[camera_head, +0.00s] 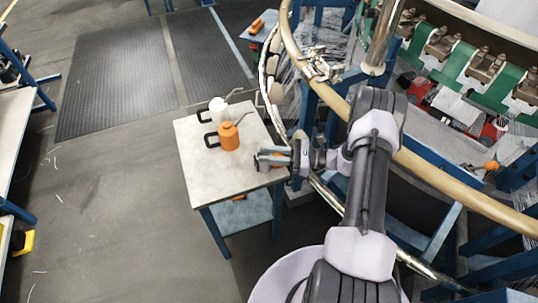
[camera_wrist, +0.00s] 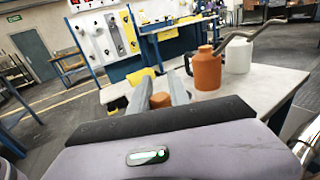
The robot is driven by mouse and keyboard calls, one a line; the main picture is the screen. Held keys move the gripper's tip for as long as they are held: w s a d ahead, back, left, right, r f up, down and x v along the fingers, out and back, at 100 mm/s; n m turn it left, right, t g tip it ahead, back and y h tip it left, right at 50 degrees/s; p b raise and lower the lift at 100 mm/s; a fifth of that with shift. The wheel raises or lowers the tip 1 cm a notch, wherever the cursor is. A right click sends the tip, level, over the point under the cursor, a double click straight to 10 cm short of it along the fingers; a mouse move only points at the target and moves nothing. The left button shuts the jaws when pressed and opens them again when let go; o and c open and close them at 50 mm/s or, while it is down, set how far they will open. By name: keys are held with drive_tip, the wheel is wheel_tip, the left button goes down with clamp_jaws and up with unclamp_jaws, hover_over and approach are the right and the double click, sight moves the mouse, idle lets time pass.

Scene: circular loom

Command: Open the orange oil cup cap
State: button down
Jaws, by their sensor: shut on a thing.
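The orange oil cup (camera_head: 229,138) stands upright on a small grey-topped table, with a dark handle on its left and a thin spout at its top. It also shows in the wrist view (camera_wrist: 207,72), to the right of my fingers. My gripper (camera_head: 266,160) is over the table's right edge, apart from the cup. In the wrist view my gripper (camera_wrist: 160,98) is shut on a small round orange cap (camera_wrist: 160,101) between its two grey fingers. The spout partly covers the cup's top, and I cannot make out its opening.
A white oil cup (camera_head: 218,105) stands behind the orange one. The table (camera_head: 200,170) has clear room at its front. Dark floor mats (camera_head: 120,75) lie behind the table.

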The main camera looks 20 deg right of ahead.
idle(0.4)
drive_tip(key=c, duration=1.2)
unclamp_jaws()
drive_tip(key=shift+r, duration=0.1)
drive_tip(key=s+a+r+p, duration=0.1)
drive_tip(key=s+r+p, duration=0.1)
drive_tip(key=s, duration=0.6)
drive_tip(key=s+a+r+p, duration=0.2)
drive_tip(key=s+p, duration=0.3)
drive_tip(key=s, duration=0.2)
drive_tip(key=shift+s+r, duration=0.4)
drive_tip(key=shift+c, duration=0.3)
